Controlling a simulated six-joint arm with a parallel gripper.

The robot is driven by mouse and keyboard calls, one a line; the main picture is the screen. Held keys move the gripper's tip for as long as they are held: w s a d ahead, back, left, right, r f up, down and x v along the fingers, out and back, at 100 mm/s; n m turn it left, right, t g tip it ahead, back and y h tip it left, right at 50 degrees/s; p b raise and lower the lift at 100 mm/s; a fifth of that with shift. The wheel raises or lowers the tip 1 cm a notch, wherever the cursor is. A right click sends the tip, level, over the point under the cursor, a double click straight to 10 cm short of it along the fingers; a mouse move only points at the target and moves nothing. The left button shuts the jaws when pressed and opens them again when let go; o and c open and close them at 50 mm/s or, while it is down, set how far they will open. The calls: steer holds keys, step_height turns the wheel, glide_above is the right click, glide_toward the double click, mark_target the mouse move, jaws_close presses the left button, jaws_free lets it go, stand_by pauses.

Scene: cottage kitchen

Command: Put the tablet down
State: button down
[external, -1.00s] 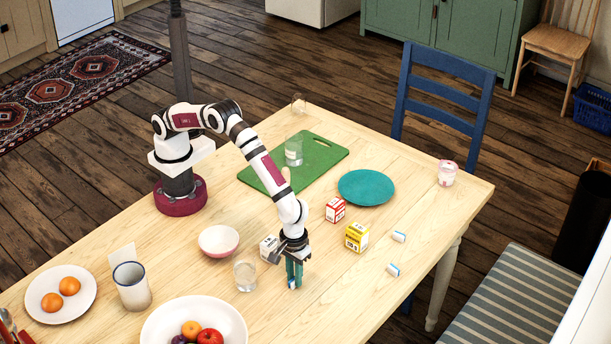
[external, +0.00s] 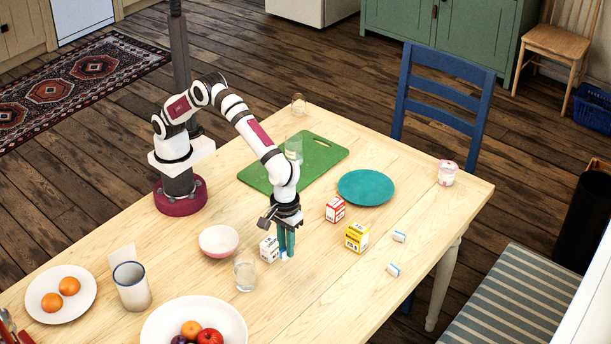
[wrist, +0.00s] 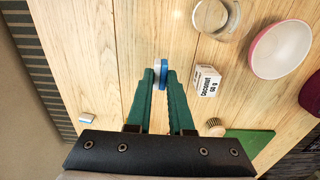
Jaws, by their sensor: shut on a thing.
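My gripper (external: 286,246), with teal fingers, points straight down and is shut on a small white-and-blue tablet (external: 284,257). In the wrist view the tablet (wrist: 161,74) shows between the fingertips (wrist: 161,80). The fingers hide part of it in the external view. It is close over the table beside a small white box (external: 269,248); I cannot tell the exact gap below it. Two similar white-and-blue pieces (external: 399,236) (external: 393,270) lie on the table to the right.
A glass (external: 245,274) and a pink bowl (external: 218,241) stand left of the gripper. A yellow box (external: 357,237), a red-and-white box (external: 335,209) and a teal plate (external: 366,188) are to the right. A green board (external: 320,158) lies behind. The table front right is clear.

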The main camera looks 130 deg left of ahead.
steer(key=s+d+r, duration=0.3)
steer(key=s, duration=0.9)
glide_above(220, 250)
step_height(220, 250, down, 11)
steer(key=shift+r, duration=0.15)
steer(key=c, duration=0.7)
jaws_free()
step_height(220, 250, up, 7)
steer(key=shift+r, duration=0.1)
